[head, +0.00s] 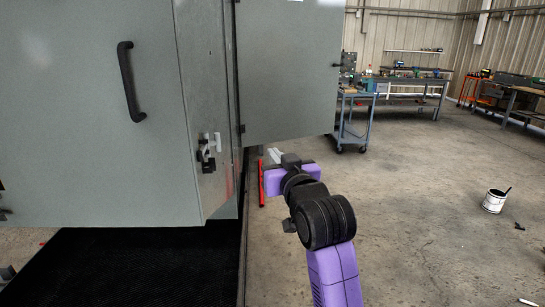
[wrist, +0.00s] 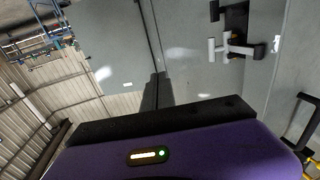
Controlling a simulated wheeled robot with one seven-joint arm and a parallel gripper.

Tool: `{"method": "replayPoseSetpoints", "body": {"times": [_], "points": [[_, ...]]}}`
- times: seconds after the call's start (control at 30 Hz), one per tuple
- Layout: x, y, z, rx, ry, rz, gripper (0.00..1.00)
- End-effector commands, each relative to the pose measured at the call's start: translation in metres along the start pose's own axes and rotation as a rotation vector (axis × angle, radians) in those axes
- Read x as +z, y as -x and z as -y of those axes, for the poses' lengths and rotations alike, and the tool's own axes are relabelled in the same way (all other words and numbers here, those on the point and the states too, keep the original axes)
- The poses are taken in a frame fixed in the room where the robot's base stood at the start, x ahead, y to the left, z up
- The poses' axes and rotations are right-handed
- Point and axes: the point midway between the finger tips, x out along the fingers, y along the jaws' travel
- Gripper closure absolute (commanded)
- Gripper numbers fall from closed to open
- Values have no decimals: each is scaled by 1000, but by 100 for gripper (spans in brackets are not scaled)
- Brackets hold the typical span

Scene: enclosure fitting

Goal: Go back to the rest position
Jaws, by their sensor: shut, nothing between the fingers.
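My gripper (head: 274,155) is at the end of my purple and black arm in the middle of the head view. Its pale fingers are shut with nothing between them. They point toward the grey enclosure (head: 110,180) and are apart from its latch (head: 207,147), which sits on the narrow edge panel to the left. The wrist view shows the latch (wrist: 236,46) at upper right, with a pale handle on a dark plate. The purple wrist housing fills the bottom of that view, and the fingertips cannot be made out there.
A grey door panel (head: 287,70) hangs open behind my gripper. A black handle (head: 131,82) is on the enclosure's front. A black mat (head: 120,262) lies below. A blue cart (head: 356,120) and workbenches stand behind. A white bucket (head: 494,202) stands right on mostly clear floor.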

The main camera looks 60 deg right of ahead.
Motion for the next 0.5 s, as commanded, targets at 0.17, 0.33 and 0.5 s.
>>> {"method": "replayPoseSetpoints", "body": {"times": [0.17, 0.33, 0.5], "points": [[0, 0, 0, 0, 0, 0, 100], [0, 0, 0, 0, 0, -1, 100], [-14, 0, 1, -3, 0, -55, 100]]}}
